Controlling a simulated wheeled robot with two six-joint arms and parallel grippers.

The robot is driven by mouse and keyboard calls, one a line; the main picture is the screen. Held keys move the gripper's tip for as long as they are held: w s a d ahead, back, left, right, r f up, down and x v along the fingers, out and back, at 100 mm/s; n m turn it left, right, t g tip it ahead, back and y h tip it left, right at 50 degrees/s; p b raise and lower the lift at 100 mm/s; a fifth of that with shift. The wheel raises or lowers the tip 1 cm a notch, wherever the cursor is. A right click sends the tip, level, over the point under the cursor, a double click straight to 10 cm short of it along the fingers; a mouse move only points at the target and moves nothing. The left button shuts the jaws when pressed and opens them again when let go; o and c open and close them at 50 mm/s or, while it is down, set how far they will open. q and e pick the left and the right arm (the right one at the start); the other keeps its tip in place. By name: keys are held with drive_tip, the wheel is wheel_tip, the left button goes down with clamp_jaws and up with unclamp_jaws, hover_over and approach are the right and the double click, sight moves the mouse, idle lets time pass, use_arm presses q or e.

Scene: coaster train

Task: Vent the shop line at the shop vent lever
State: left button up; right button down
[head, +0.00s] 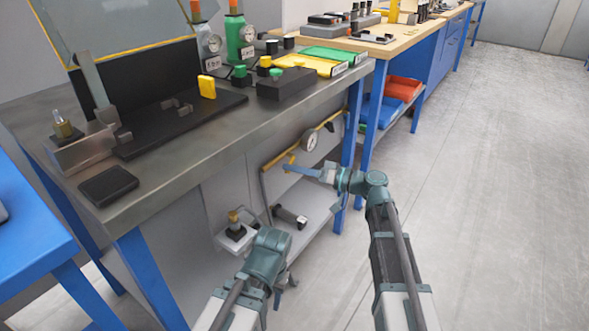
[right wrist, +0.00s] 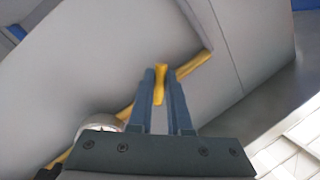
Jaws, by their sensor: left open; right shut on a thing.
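The shop line is a yellow pipe (head: 275,163) low on the bench's side panel, with a round gauge (head: 310,140) on it. It crosses the right wrist view diagonally (right wrist: 202,60). A short yellow lever (right wrist: 161,72), apparently the shop vent lever, sticks out from the pipe. My right gripper (head: 290,168) is shut on this lever, which shows between its fingertips (right wrist: 161,78). My left gripper (head: 280,294) hangs low, apart from the line and holding nothing visible; its fingers are partly hidden behind its wrist.
A small shelf with a brass fitting (head: 236,230) stands left of the pipe, near my left wrist. The metal bench (head: 180,145) is above, with blue legs (head: 348,140). Grey floor (head: 490,180) is clear at right.

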idle(0.4)
drive_tip(key=shift+s+a+r+m+t+y+b, duration=0.15)
drive_tip(key=shift+r+m+t+b, duration=0.25)
drive_tip(key=shift+m, duration=1.35)
drive_tip(key=shift+s+a+r+m+t+y+b, duration=0.1)
drive_tip(key=shift+s+r+m+t+y+b, duration=0.35)
drive_tip(key=shift+m, duration=1.35)
drive_tip(key=shift+w+a+r+m+t+b, duration=0.2)
drive_tip(key=shift+m+t, duration=0.35)
drive_tip(key=shift+m, duration=1.2)
drive_tip(key=shift+s+d, duration=0.1)
drive_tip(key=c, duration=0.9)
unclamp_jaws()
drive_tip(key=shift+o, duration=0.2)
drive_tip(key=b+v, duration=0.2)
drive_tip(key=v, duration=1.1)
drive_tip(key=shift+d+b, duration=0.35)
